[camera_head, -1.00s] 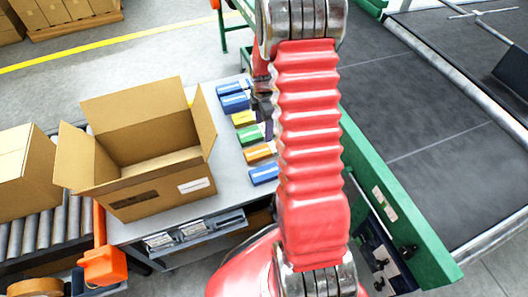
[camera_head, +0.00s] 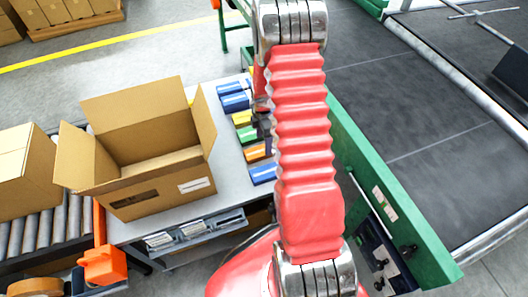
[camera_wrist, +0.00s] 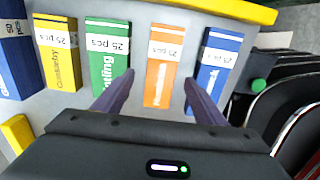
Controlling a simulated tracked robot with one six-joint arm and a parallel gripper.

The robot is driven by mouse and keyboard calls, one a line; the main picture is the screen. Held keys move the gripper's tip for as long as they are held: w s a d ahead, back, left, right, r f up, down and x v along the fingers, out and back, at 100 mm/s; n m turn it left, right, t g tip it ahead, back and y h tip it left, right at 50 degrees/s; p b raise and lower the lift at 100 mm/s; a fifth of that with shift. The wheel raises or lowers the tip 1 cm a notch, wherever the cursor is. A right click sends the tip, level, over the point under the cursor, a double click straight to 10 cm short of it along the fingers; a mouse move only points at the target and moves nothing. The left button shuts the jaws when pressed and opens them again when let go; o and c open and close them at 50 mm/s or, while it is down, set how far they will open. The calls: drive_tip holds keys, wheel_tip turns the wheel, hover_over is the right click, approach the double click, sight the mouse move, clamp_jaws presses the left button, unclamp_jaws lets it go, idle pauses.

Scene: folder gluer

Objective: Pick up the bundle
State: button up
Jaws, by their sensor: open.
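Several banded bundles of flat cartons lie in a row on the grey table. In the wrist view they are a blue one (camera_wrist: 15,55), a yellow one (camera_wrist: 57,55), a green one (camera_wrist: 107,60), an orange one (camera_wrist: 164,45) and another blue one (camera_wrist: 215,65). White bands on most read "25 pcs". My gripper (camera_wrist: 159,77) is open and empty, with the orange bundle between the lines of its fingers. The left finger overlaps the green bundle's edge and the right finger the right blue bundle's edge. In the head view the orange bundle (camera_head: 257,152) shows beside my arm, which mostly hides the gripper.
An open cardboard box (camera_head: 160,187) stands on the table (camera_head: 228,190) left of the bundles. A green machine frame (camera_head: 400,225) and dark belt (camera_head: 440,150) lie to the right. A yellow edge strip (camera_wrist: 215,10) runs beyond the row in the wrist view.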

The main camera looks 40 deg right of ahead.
drive_tip(key=shift+f, duration=0.15)
drive_tip(key=shift+s+f, duration=0.15)
drive_tip(key=shift+f, duration=2.35)
drive_tip(key=shift+c, duration=0.2)
drive_tip(key=c, duration=1.2)
drive_tip(key=shift+o, duration=0.2)
drive_tip(key=shift+r, duration=0.1)
wheel_tip(320, 180, up, 10)
